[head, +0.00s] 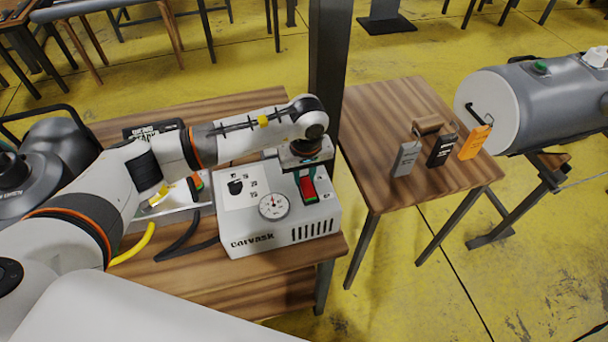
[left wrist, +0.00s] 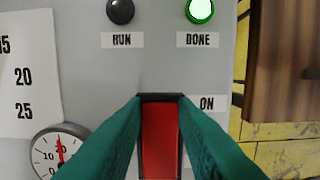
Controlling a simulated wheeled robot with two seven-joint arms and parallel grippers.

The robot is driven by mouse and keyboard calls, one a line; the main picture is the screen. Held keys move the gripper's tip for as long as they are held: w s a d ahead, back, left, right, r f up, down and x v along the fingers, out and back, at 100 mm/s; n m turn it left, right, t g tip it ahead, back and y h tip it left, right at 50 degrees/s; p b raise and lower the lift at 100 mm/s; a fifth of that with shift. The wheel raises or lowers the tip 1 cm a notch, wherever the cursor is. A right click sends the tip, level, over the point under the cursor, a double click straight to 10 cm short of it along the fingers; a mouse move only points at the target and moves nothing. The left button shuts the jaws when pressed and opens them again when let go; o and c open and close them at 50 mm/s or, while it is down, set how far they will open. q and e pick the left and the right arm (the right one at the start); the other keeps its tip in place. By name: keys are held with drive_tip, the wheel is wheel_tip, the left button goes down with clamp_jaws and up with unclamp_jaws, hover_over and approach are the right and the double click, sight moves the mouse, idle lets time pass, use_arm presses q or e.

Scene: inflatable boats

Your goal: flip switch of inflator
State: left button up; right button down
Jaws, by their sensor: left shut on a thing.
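The inflator (head: 240,218) is a light grey box on the wooden table, with a round gauge (head: 273,206) and a red rocker switch (head: 308,191) on its top. My left gripper (head: 307,180) points down at the switch. In the left wrist view its green fingers (left wrist: 160,110) are shut on the red switch (left wrist: 159,145), one on each side, hiding its edges. An "ON" label (left wrist: 207,103) shows beside the switch. The DONE lamp (left wrist: 200,10) glows green and the RUN lamp (left wrist: 120,10) is dark. My right gripper is not in view.
A dark post (head: 327,60) stands just behind the inflator. A large grey cylinder (head: 545,100) lies beyond. Yellow (head: 135,245) and black (head: 185,240) hoses lie left of the inflator.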

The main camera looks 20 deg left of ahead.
sight(310, 195)
use_arm(q)
drive_tip(key=shift+s+d+f+t+y+b, duration=0.15)
drive_tip(key=shift+t+y+b, duration=0.35)
drive_tip(key=shift+t+b, duration=0.5)
drive_tip(key=shift+s+d+r+y+b, duration=0.15)
drive_tip(key=shift+r+y+b, duration=0.2)
drive_tip(key=shift+b, duration=0.4)
drive_tip(key=shift+r, duration=0.1)
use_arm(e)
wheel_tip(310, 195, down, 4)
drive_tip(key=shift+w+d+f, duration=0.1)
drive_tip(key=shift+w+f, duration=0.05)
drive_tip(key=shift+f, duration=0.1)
use_arm(q)
drive_tip(key=o, duration=1)
drive_tip(key=shift+r, duration=0.1)
drive_tip(key=b+v, duration=0.1)
drive_tip(key=v, duration=0.5)
drive_tip(key=b+v, duration=0.1)
drive_tip(key=v, duration=0.4)
drive_tip(key=shift+s+r+b, duration=0.3)
drive_tip(key=shift+s+b, duration=0.05)
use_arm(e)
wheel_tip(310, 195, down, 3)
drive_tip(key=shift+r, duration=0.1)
